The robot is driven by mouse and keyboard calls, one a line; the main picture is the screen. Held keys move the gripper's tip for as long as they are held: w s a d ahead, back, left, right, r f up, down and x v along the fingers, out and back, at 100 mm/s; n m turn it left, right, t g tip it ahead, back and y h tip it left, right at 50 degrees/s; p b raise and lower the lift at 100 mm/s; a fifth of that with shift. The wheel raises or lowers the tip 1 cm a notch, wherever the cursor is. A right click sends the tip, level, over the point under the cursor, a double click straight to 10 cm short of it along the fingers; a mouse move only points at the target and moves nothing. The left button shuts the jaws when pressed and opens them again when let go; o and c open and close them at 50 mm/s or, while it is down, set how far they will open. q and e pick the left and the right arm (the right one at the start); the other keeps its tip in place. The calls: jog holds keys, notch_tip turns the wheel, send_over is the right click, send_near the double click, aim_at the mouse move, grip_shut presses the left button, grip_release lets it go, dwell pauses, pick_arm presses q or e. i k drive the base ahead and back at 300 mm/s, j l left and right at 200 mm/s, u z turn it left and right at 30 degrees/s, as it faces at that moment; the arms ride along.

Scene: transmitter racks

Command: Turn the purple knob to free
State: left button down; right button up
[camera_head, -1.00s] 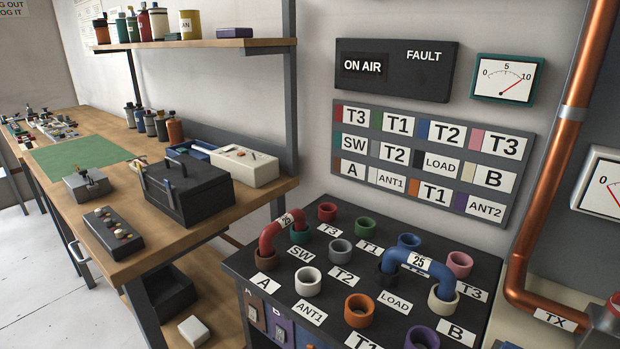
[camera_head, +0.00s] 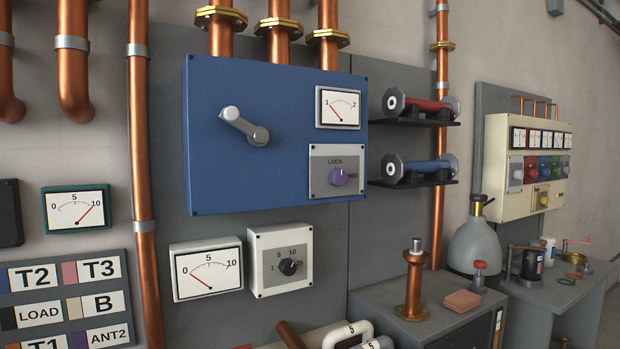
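The purple knob (camera_head: 338,177) sits on a grey plate (camera_head: 322,184) at the lower right of a blue wall box (camera_head: 240,185). The word LOCK is printed above the knob. A small marking at the knob's right is too small to read. I cannot tell for sure which way the knob points. On the same box, a grey lever handle (camera_head: 244,126) slants down to the right, and a small gauge (camera_head: 338,108) is above the knob. Neither of my grippers shows in the head view, and nothing touches the knob.
Copper pipes (camera_head: 141,150) run up the wall left of the box. A white gauge (camera_head: 206,271) and a white box with a black knob (camera_head: 288,267) hang below. Racks with red and blue cylinders (camera_head: 424,170) stick out at the right. A dark cabinet (camera_head: 400,312) stands below them.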

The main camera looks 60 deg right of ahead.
aim_at(337, 177)
jog(key=z, duration=2.1)
jog(key=i+l, duration=0.15)
jog(key=l, duration=0.25)
jog(key=i+l+u, duration=0.1)
jog(key=l, duration=0.3)
jog(key=i+l+u, duration=0.1)
jog(key=l, duration=0.35)
jog(key=i+l, duration=0.2)
jog(key=l, duration=0.2)
